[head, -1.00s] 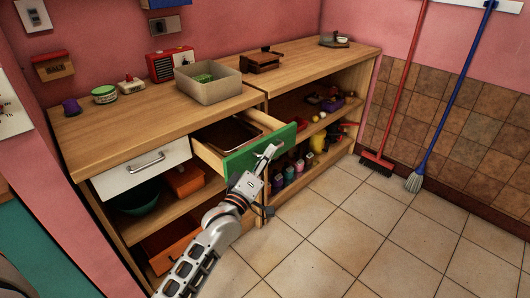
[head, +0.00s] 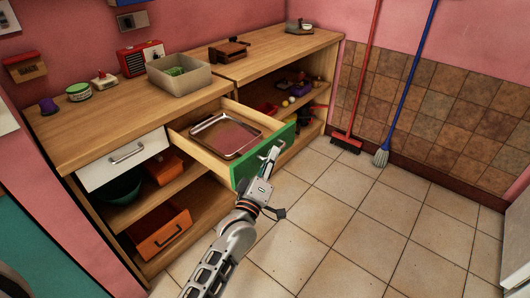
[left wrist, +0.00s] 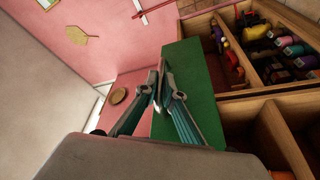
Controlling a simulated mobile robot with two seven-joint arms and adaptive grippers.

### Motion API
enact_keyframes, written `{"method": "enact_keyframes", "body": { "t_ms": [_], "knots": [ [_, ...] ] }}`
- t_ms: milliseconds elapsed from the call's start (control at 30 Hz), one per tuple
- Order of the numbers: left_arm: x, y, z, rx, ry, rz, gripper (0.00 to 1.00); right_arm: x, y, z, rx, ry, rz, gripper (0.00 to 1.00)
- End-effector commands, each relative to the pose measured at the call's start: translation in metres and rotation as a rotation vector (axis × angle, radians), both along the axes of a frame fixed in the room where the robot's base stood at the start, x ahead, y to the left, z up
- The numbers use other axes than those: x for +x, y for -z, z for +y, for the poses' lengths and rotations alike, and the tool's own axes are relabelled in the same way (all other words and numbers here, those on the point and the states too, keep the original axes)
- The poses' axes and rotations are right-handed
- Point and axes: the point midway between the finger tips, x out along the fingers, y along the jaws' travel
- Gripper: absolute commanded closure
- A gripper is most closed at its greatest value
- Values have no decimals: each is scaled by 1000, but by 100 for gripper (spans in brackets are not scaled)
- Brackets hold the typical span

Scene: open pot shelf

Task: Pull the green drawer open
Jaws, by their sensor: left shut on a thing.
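The green drawer (head: 246,177) is pulled well out of the wooden cabinet, and a metal tray (head: 223,136) lies inside it. My left gripper (head: 273,155) is at the drawer's green front and shut on its handle, which the fingers mostly hide. In the left wrist view the green front (left wrist: 195,95) fills the middle, with the gripper's two fingers (left wrist: 160,95) close together at it. My right gripper is in neither view.
A white drawer (head: 124,158) beside it is closed. A grey bin (head: 180,80) and a red radio (head: 140,58) stand on the countertop. A red broom (head: 346,143) and a blue one (head: 382,157) lean on the wall.

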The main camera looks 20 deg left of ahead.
Motion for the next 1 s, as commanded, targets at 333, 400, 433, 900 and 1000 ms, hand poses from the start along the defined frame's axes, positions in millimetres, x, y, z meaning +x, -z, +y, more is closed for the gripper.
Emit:
{"method": "enact_keyframes", "body": {
  "t_ms": [333,400,433,900,1000],
  "knots": [
    [-1,2,-2,0,0,4,100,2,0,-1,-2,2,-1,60],
    [-1,2,-2,0,0,4,100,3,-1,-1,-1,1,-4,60],
    [-1,2,-2,0,0,4,85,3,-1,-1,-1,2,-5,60],
    [-11,4,-2,0,0,2,85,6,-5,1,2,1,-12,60],
    [-26,8,-1,-1,0,4,85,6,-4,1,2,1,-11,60]
  ]
}}
